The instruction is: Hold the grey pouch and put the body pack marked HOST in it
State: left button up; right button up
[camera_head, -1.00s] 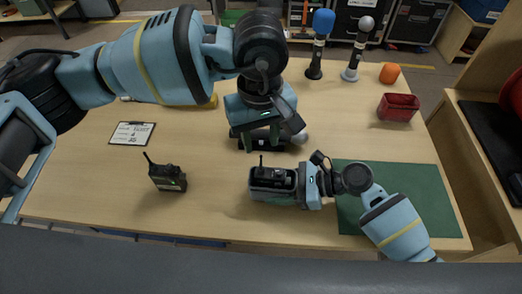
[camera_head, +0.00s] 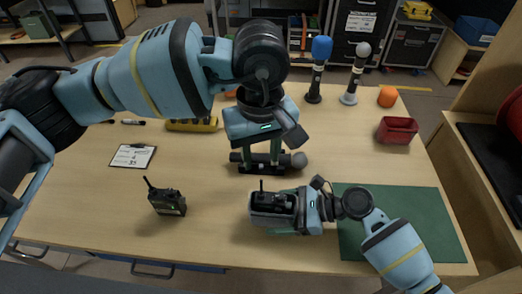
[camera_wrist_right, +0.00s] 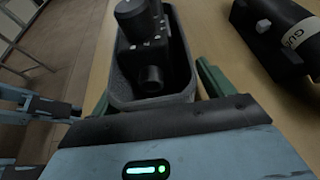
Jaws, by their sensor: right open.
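The grey pouch (camera_head: 275,227) stands near the table's front edge, with a black body pack (camera_head: 266,201) upright inside it; its antenna sticks up. In the right wrist view the pouch (camera_wrist_right: 120,92) holds the black pack (camera_wrist_right: 145,50), knob and antenna upward; no marking on it is readable. My right gripper (camera_head: 288,216) has its green fingers on either side of the pouch, open. My left gripper (camera_head: 261,158) points down over a dark microphone lying behind the pouch (camera_head: 297,160); its fingers look apart. Another black body pack (camera_head: 167,202) stands to the left, its label unreadable.
A black thing with part of a label, "GU" (camera_wrist_right: 295,40), shows in the right wrist view. A green mat (camera_head: 400,220) lies right. Two microphones (camera_head: 320,65) stand at the back; a red bin (camera_head: 397,131) and clipboard (camera_head: 132,155) flank the table.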

jog(key=shift+d, duration=0.15)
jog(key=v, duration=1.2)
jog(key=shift+s+f, duration=0.1)
jog(key=shift+s, duration=0.05)
